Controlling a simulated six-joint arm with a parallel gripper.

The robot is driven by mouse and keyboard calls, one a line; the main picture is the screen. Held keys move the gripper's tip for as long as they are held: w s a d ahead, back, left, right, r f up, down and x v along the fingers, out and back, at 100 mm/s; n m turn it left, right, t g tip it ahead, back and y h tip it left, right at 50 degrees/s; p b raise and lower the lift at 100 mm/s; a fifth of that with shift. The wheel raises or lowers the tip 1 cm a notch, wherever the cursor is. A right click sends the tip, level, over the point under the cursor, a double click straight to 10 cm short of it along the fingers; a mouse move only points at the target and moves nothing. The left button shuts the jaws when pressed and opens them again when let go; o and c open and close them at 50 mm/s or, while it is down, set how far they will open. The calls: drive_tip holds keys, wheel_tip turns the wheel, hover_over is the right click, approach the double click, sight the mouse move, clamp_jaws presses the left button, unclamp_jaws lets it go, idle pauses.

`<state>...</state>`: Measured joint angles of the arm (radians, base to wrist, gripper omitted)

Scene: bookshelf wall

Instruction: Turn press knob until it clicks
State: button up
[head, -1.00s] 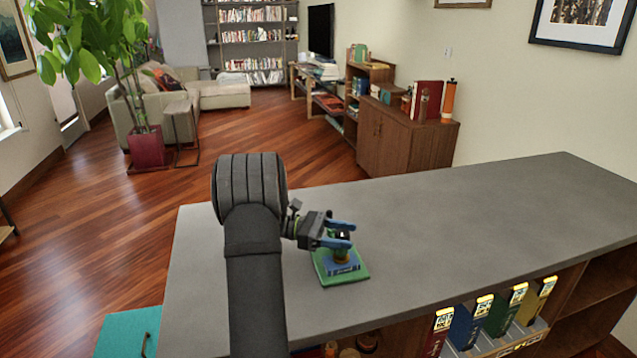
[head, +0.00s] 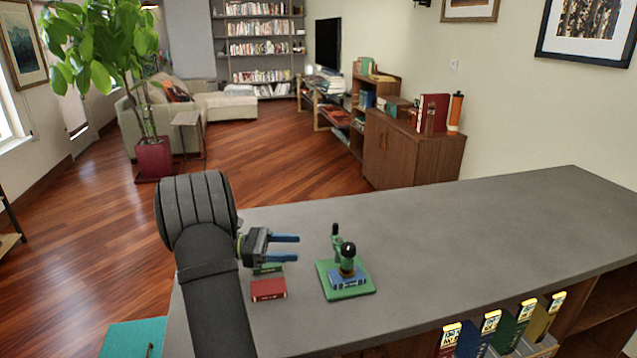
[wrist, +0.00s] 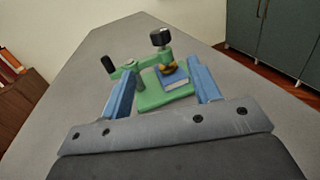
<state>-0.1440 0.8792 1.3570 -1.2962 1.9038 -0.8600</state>
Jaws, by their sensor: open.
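The press (head: 345,285) stands on the grey counter, with a green base and frame and a blue block on the base. Its dark round knob (head: 348,249) sits on top. In the wrist view the black knob (wrist: 161,37) tops the press, and a black-handled green arm sticks out to the left. My gripper (head: 298,248) is open and empty, left of the press and apart from it. In the wrist view its two blue fingers (wrist: 164,86) appear on either side of the press, which stands beyond them.
A small red book (head: 268,290) lies on the counter (head: 450,230) below my gripper, with a green item behind it. Several upright books (head: 510,325) fill the shelf under the front edge. The counter right of the press is clear.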

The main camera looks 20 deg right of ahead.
drive_tip(key=s+d+r+n+t+y, duration=0.2)
drive_tip(key=d+r+y, duration=0.3)
drive_tip(key=r, duration=0.5)
drive_tip(key=s+d+r+n+t+y, duration=0.1)
drive_tip(key=s+d+r+t+y, duration=0.15)
drive_tip(key=r+y, duration=0.6)
approach(349, 246)
drive_tip(key=a+v, duration=0.1)
drive_tip(key=v, duration=0.9)
drive_tip(key=shift+s+h, duration=0.35)
drive_tip(key=shift+s, duration=0.15)
drive_tip(key=shift+f+t, duration=0.1)
drive_tip(key=shift+t, duration=0.15)
drive_tip(key=w+a+f+m+g+h, duration=0.1)
drive_tip(key=w+a+f+g+h, duration=0.1)
drive_tip(key=a+f+h, duration=0.45)
drive_tip(key=w+a+f+m+g+h, duration=0.1)
drive_tip(key=a+f+h, duration=0.2)
drive_tip(key=f+h, duration=0.65)
drive_tip(key=s+d+f+y, duration=0.1)
drive_tip(key=d, duration=0.4)
drive_tip(key=s+d+y, duration=0.1)
drive_tip(key=d, duration=0.5)
drive_tip(key=s+d+f, duration=0.1)
drive_tip(key=d, duration=0.5)
drive_tip(key=shift+f+y, duration=0.35)
drive_tip(key=shift+y, duration=0.05)
